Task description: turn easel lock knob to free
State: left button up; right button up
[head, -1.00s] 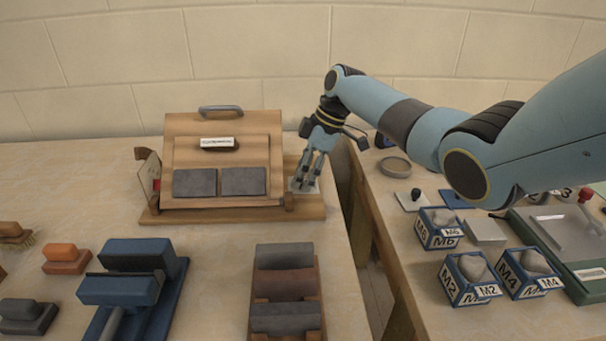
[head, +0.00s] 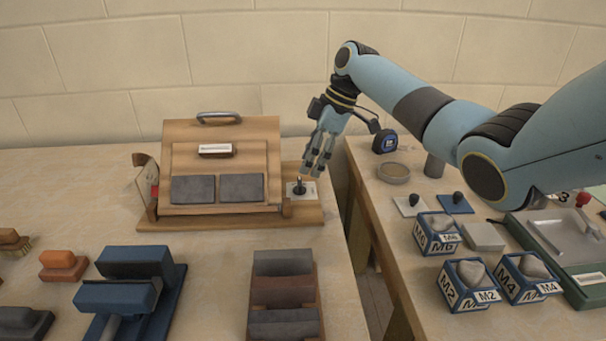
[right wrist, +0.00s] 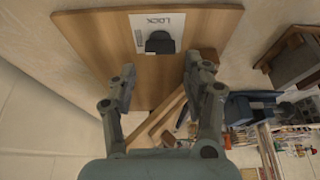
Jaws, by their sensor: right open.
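The wooden easel (head: 222,165) stands at the back of the left table, with two dark grey slabs on its sloped face. Its lock knob (head: 299,184) is black and upright on a pale plate at the right end of the easel's base. In the right wrist view the knob (right wrist: 160,43) sits on a white label reading LOCK, beyond my fingertips. My right gripper (head: 319,172) is above and slightly right of the knob, apart from it. Its fingers are spread and empty in the right wrist view (right wrist: 158,80). My left gripper is out of view.
A rack of grey and brown blocks (head: 284,295) and a blue stand (head: 127,290) occupy the left table's front. Several blue boxes (head: 437,233) and a tape measure (head: 385,142) are on the right table. A gap separates the tables.

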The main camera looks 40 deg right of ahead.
jog(key=v, duration=0.6)
jog(key=shift+r, duration=0.2)
